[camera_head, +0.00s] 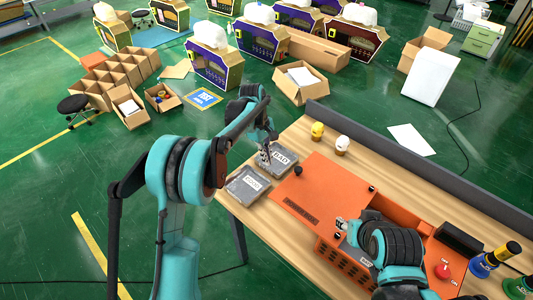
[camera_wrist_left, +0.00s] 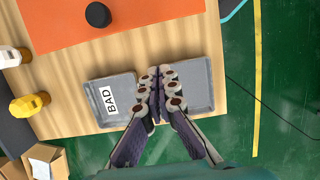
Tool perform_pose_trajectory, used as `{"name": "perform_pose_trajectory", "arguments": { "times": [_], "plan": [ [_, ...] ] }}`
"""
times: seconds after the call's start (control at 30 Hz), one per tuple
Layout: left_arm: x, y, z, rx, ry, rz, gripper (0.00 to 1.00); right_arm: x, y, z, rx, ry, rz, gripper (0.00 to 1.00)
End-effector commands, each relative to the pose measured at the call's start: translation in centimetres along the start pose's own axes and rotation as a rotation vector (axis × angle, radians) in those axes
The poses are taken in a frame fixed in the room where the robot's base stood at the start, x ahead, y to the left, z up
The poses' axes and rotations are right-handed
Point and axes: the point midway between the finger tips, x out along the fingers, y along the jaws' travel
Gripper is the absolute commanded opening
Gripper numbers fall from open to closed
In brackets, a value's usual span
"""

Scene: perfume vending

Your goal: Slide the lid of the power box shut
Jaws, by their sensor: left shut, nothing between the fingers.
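The power box (camera_head: 345,262) is orange with slotted sides and stands on the wooden table. Its flat orange lid (camera_head: 325,187) reaches toward the left table edge and carries a black knob (camera_head: 298,171). The lid (camera_wrist_left: 110,17) and knob (camera_wrist_left: 98,14) also show in the left wrist view. At the right, the box is partly uncovered, and my right arm hides much of it. My left gripper (camera_head: 264,158) is shut and empty above the two grey trays, apart from the lid; it also shows in the left wrist view (camera_wrist_left: 160,72). My right gripper (camera_head: 341,224) is over the lid's near edge; contact is unclear.
A grey tray marked BAD (camera_head: 285,158) and another grey tray (camera_head: 246,184) lie left of the lid. A yellow bottle (camera_head: 317,131) and a white bottle (camera_head: 342,145) stand behind it. Blue-based (camera_head: 494,258) and green-based bottles stand at the right. A grey rail (camera_head: 400,178) lines the back.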

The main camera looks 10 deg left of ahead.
Motion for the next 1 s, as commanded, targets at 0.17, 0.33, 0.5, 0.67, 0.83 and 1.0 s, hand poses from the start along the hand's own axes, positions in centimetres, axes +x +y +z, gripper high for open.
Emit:
{"name": "perform_pose_trajectory", "arguments": {
  "times": [0.17, 0.33, 0.5, 0.67, 0.83, 1.0],
  "plan": [
    [4.1, 0.0, -0.1, 0.001, 0.0, 0.0, 0.0, 0.5, 0.0, 0.3, 0.0, 0.0, 0.0, 0.4],
    [5.8, 0.0, 1.6, 0.004, 0.0, 0.0, 0.0, 0.5, 0.0, 0.4, 0.0, 0.0, 0.0, 0.4],
    [6.2, 0.0, 3.3, 0.002, 0.001, 0.0, 0.0, 0.6, 0.0, 0.4, 0.0, 0.0, 0.0, 0.4],
    [6.3, 0.0, 3.9, 0.001, 0.001, 0.0, 0.0, 0.6, 0.0, 0.4, 0.0, 0.0, 0.0, 0.4],
    [6.3, 0.0, 3.9, 0.0, 0.001, 0.001, 0.0, 0.6, 0.0, 0.4, 0.0, 0.0, 0.0, 0.4],
    [6.3, 0.0, 4.1, 0.001, 0.001, 0.001, 0.0, 0.6, 0.0, 0.4, 0.0, 0.0, 0.0, 0.4]
  ]
}}
